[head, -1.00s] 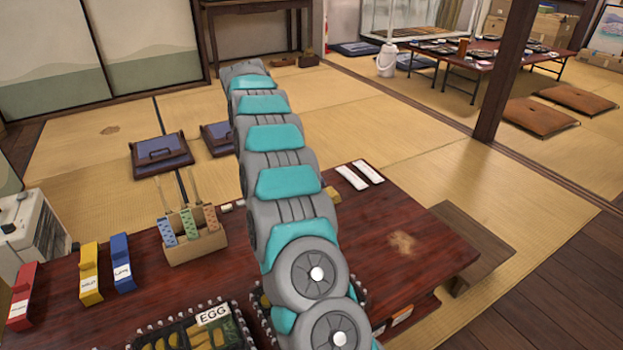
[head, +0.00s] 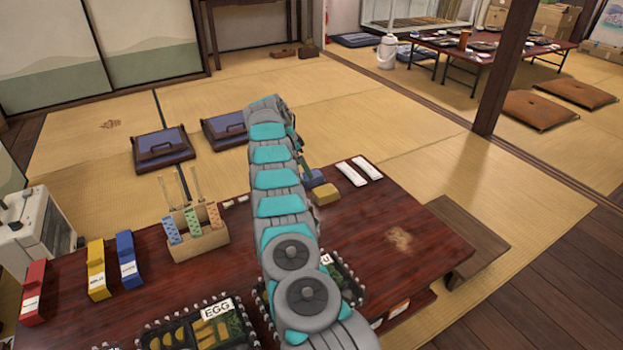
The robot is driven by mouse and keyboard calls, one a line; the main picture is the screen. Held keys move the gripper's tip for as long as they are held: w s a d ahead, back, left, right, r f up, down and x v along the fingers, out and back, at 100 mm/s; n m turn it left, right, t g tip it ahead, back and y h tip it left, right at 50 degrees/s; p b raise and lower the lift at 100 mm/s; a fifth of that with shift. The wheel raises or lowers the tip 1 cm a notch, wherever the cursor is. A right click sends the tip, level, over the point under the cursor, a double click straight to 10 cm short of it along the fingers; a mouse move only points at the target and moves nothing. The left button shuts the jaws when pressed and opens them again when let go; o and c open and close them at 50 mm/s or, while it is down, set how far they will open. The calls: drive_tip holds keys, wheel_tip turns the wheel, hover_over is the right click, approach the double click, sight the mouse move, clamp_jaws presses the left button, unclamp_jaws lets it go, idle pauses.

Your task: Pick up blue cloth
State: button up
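A small blue folded item (head: 313,179), which looks like the blue cloth, lies near the far edge of the dark red table (head: 365,255), just behind a yellow block. My arm reaches over the table, and its far end bends down beside the blue item. My gripper (head: 303,167) is only a small dark shape there, close to the left of the blue item. Its fingers are too small and too hidden by the arm to tell open from shut, or whether they touch the cloth.
The yellow block (head: 325,194) is in front of the blue item. A wooden holder (head: 199,239) stands left of my arm. Bento boxes (head: 205,322) fill the near side. The table's right part is bare except for a pale stain (head: 399,239).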

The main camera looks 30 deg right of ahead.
drive_tip(key=x, duration=0.5)
drive_tip(key=shift+s+d+f, duration=0.2)
drive_tip(key=shift+s+d, duration=0.05)
drive_tip(key=shift+d, duration=0.25)
drive_tip(key=c, duration=1.3)
drive_tip(key=shift+r+p, duration=1)
drive_tip(key=shift+r, duration=4)
drive_tip(key=o, duration=0.8)
drive_tip(key=c, duration=0.7)
drive_tip(key=shift+o, duration=0.2)
drive_tip(key=shift+a, duration=0.15)
